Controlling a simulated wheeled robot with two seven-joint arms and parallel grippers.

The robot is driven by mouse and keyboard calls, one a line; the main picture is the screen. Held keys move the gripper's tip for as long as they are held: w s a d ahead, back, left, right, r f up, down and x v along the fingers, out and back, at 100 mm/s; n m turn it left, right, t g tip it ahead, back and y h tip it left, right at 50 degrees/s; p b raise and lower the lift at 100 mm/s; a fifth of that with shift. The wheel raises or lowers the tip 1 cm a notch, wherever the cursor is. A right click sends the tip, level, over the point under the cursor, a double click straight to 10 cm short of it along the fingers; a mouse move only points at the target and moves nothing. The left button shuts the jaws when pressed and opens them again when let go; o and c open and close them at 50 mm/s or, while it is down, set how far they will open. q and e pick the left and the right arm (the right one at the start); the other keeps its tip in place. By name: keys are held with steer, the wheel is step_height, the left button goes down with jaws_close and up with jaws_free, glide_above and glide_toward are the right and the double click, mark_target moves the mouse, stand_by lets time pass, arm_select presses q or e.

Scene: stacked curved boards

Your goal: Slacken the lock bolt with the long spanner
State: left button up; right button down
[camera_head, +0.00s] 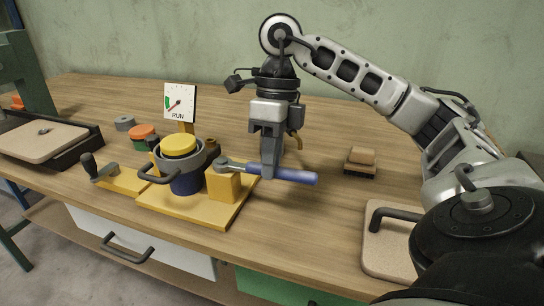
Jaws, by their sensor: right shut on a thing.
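The long spanner (295,176) has a blue handle and a grey head. Its head lies over the top of a yellow block (224,187), where the lock bolt seems to be; I cannot make out the bolt apart from the spanner head. The handle sticks out to the right, above the wooden table. The block stands on a yellow base plate (165,206) beside a dark blue pot with a yellow cap (178,146). My left gripper is not in view.
A dial marked RUN (179,101) stands behind the pot. A crank handle (98,169) is at the left. A dark tray (84,150) sits at the far left, a brush (361,161) and a beige board (384,248) at the right. The table between spanner and brush is clear.

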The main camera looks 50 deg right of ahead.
steer(key=shift+a+p+v, duration=0.25)
steer(key=shift+p+v, duration=1)
steer(key=shift+p, duration=0.4)
stand_by(2.1)
step_height(320, 180, up, 5)
steer(key=p, duration=0.4)
steer(key=shift+s+r+p, duration=0.1)
steer(key=shift+r+p, duration=0.05)
steer(key=shift+p, duration=0.2)
